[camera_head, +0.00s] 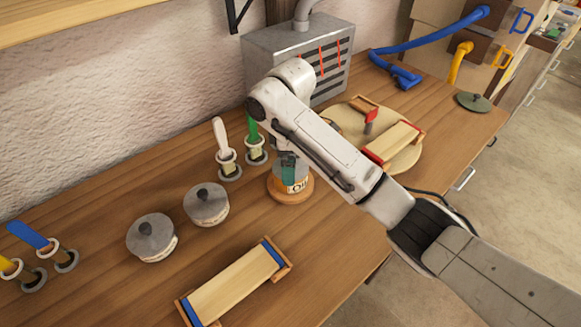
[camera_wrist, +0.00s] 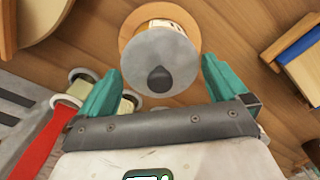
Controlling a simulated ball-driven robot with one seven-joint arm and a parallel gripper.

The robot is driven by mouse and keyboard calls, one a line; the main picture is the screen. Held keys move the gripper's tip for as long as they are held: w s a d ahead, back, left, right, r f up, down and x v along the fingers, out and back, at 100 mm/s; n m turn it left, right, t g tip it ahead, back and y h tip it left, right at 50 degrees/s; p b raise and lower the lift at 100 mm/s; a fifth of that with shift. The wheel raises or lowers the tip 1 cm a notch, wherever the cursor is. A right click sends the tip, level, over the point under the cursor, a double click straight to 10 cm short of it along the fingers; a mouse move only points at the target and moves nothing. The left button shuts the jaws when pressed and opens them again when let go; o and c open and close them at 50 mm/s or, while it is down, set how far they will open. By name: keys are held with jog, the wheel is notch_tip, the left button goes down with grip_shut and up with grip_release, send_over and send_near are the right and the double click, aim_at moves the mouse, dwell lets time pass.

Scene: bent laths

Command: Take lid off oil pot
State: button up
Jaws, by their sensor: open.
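The oil pot (camera_head: 297,187) stands on a round wooden base (camera_head: 305,193) at mid-table, with dark lettering on its side. My gripper (camera_head: 288,164) is directly above it and hides most of its top in the head view. In the wrist view, the pot's round grey lid (camera_wrist: 180,54) with a dark knob (camera_wrist: 159,79) sits on the pot. My gripper (camera_wrist: 160,72) is open, with one teal finger on each side of the lid. No contact between fingers and lid can be made out.
Two other grey-lidded pots (camera_head: 152,238) (camera_head: 206,204) stand left. Upright handles in holders (camera_head: 229,160) are behind. A blue-ended wooden block (camera_head: 237,284) lies in front, a round board (camera_head: 402,155) right. A loose lid (camera_head: 473,102) lies far right.

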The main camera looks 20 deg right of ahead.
jog(key=shift+c, duration=0.2)
jog(key=c, duration=0.6)
jog(key=shift+r, duration=0.15)
